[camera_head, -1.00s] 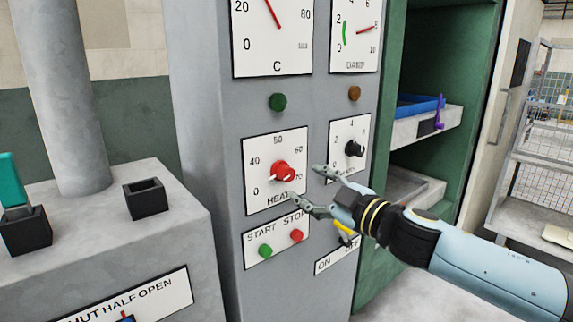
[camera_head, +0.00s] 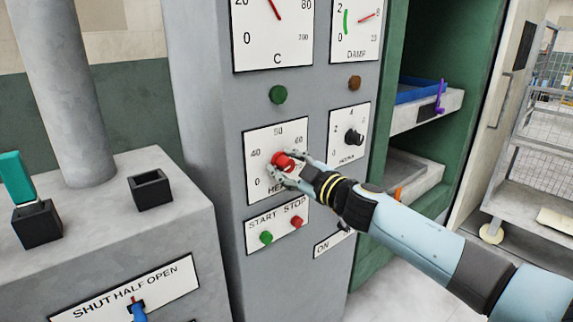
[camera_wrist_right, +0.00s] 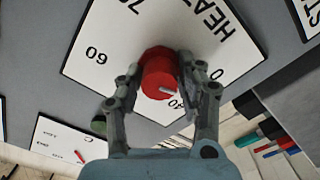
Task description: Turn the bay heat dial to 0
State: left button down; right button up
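The bay heat dial (camera_head: 283,160) is a red round knob on a white HEAT plate (camera_head: 262,140) on the grey panel. It also shows in the right wrist view (camera_wrist_right: 160,72), with a pale mark on its face near the side of the 40. The mark's exact reading is hard to tell. My right gripper (camera_head: 287,168) is at the dial, coming from the lower right. In the wrist view its fingers (camera_wrist_right: 160,75) lie against both sides of the knob, shut on it. The gripper covers part of the plate in the head view. My left gripper is out of view.
A black knob (camera_head: 353,138) on its own plate is just right of the dial. Green START (camera_head: 266,237) and red STOP (camera_head: 296,222) buttons sit below. A grey console (camera_head: 100,235) with a teal handle stands left, and shelves with a blue tray (camera_head: 418,92) are right.

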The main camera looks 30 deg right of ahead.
grip_shut()
jog(key=shift+n, duration=1.5)
